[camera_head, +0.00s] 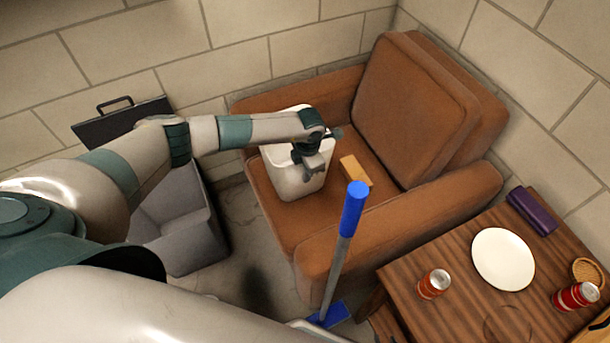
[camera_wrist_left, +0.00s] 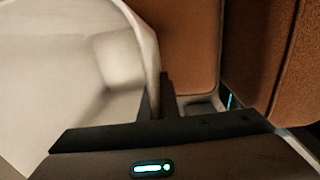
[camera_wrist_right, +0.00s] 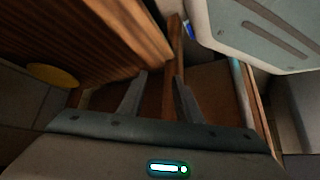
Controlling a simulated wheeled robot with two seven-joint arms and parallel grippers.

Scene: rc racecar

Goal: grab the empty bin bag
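A white bin (camera_head: 292,178), open at the top, stands on the seat of the brown armchair. I cannot make out a separate bag; the pale lining seen in it may be a bag or the bin's own wall. My left gripper (camera_head: 312,165) is at the bin's near right rim. In the left wrist view the white wall (camera_wrist_left: 148,45) runs down between its fingers (camera_wrist_left: 157,95), which are close together on it. My right gripper (camera_wrist_right: 162,80) is empty, its fingers apart, seen only in its wrist view near brown wooden parts.
The brown armchair (camera_head: 410,110) holds a small tan block (camera_head: 355,171). A blue-handled broom (camera_head: 345,235) stands in front. The wooden table (camera_head: 455,285) carries a plate (camera_head: 503,259), cans (camera_head: 434,284) and a purple case (camera_head: 532,211). A grey box (camera_head: 180,225) stands left.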

